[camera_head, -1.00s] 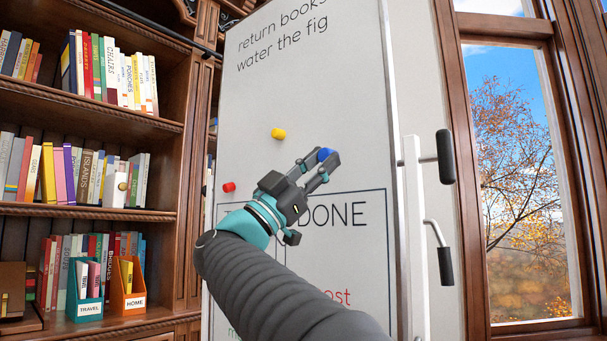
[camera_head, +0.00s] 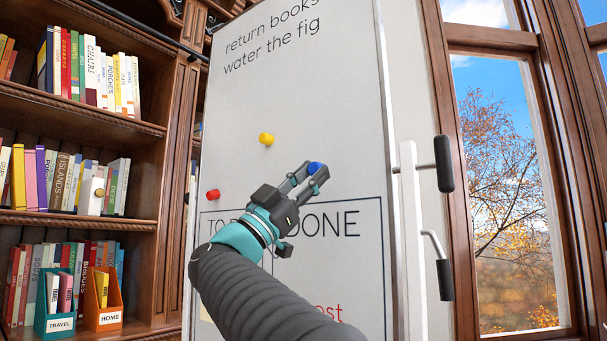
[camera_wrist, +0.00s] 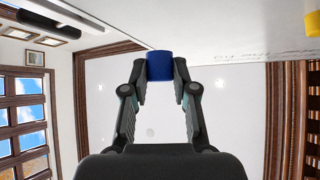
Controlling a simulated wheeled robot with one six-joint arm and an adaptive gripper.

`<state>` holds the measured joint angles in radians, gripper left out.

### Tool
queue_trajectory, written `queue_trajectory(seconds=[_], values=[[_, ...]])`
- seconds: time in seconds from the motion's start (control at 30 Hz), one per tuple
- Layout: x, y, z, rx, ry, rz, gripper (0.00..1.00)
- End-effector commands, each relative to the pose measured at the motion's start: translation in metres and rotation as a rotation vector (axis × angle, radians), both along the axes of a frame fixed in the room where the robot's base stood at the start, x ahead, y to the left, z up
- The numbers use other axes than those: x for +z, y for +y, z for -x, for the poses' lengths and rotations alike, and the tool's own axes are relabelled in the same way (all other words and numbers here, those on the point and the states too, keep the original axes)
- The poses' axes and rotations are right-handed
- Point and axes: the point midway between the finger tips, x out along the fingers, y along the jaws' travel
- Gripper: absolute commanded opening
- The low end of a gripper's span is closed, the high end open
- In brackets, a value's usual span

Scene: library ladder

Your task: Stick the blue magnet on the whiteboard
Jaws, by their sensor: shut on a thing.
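The whiteboard (camera_head: 330,120) stands upright in the middle of the head view, with writing at the top and a boxed area marked DONE lower down. My gripper (camera_head: 309,175) is in front of the board, just above the DONE box in the picture. It is shut on the blue magnet (camera_head: 314,168). In the wrist view the blue magnet (camera_wrist: 159,66) sits between the two fingertips (camera_wrist: 160,75), its far end close to the board surface (camera_wrist: 230,35). I cannot tell whether it touches the board.
A yellow magnet (camera_head: 266,139) and a red magnet (camera_head: 213,195) are on the board, left of my gripper. A white frame with black handles (camera_head: 444,165) stands along the board's right edge. A bookshelf (camera_head: 90,130) is at left, a window (camera_head: 505,180) at right.

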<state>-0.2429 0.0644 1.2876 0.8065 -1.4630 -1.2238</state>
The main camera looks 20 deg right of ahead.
Motion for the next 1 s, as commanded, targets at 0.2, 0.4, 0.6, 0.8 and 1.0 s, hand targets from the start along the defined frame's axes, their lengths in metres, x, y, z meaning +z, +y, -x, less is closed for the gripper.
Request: queue_trajectory(seconds=[0.2,0.4,0.6,0.8,1.0], values=[[0.001,-0.019,-0.013,-0.002,0.0,0.0,0.05],[0.001,-0.036,-0.023,-0.002,0.0,0.0,0.05],[0.001,-0.047,-0.03,-0.001,-0.001,0.0,0.05],[0.0,-0.051,-0.033,0.0,-0.001,-0.001,0.05],[0.0,-0.051,-0.033,0.0,-0.001,-0.001,0.05]])
